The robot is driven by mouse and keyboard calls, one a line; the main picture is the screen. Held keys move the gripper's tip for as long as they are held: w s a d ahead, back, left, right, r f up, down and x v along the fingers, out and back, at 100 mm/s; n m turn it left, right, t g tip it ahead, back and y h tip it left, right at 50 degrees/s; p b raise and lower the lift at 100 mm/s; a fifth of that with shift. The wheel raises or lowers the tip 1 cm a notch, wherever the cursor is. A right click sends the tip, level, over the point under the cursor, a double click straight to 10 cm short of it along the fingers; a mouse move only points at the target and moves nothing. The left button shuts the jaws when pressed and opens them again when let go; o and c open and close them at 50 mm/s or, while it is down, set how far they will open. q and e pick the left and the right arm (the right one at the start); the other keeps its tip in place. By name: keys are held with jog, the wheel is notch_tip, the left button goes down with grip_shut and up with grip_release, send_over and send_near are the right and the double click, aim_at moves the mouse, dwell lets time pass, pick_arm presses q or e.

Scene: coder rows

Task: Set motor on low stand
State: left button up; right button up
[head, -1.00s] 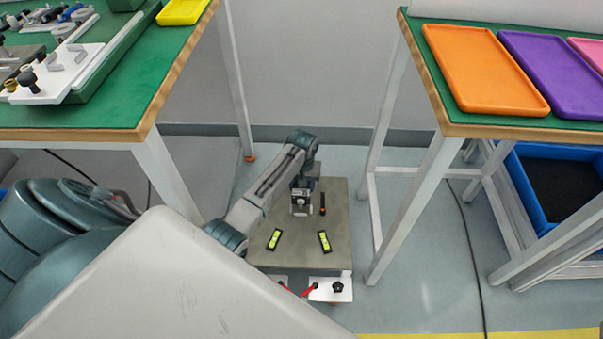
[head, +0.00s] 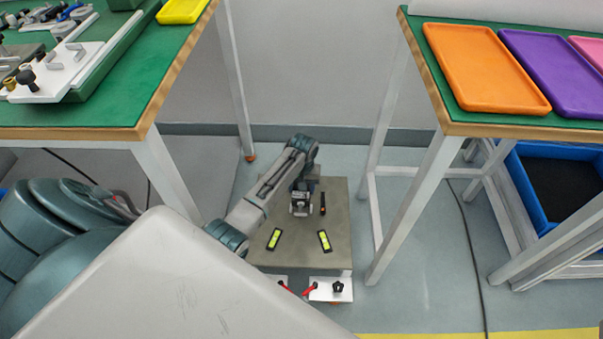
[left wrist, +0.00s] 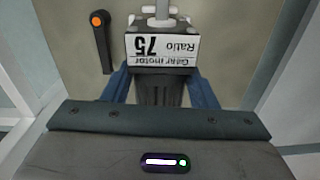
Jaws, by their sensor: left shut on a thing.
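The low stand (head: 300,247) is a grey-brown square top near the floor, between two green-topped tables. My left gripper (head: 303,187) reaches over its far half, shut on the motor (head: 300,207). In the left wrist view the motor (left wrist: 147,66) bears a white label reading "Gear motor Ratio 75", upside down. The blue fingers of my left gripper (left wrist: 160,88) are on either side of its dark body. The motor is over the stand's top, but I cannot tell whether it touches. My right gripper is not in view.
Two yellow-green levels (head: 274,239) and (head: 324,241) lie on the stand's near half. An orange-tipped black handle (head: 323,204) is just right of the motor. The left table (head: 115,105) and right table (head: 425,60) flank the stand.

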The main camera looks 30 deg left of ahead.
aim_at(302, 192)
pick_arm(q)
jog(key=shift+w, duration=0.1)
dwell(0.4)
jog(key=shift+f, duration=0.2)
jog(key=shift+f, duration=0.15)
jog(key=shift+f+b, duration=0.6)
jog(key=shift+f, duration=0.45)
jog(key=shift+f+p, duration=0.15)
jog(key=shift+p, duration=0.15)
jog(key=shift+f, duration=0.2)
dwell(0.4)
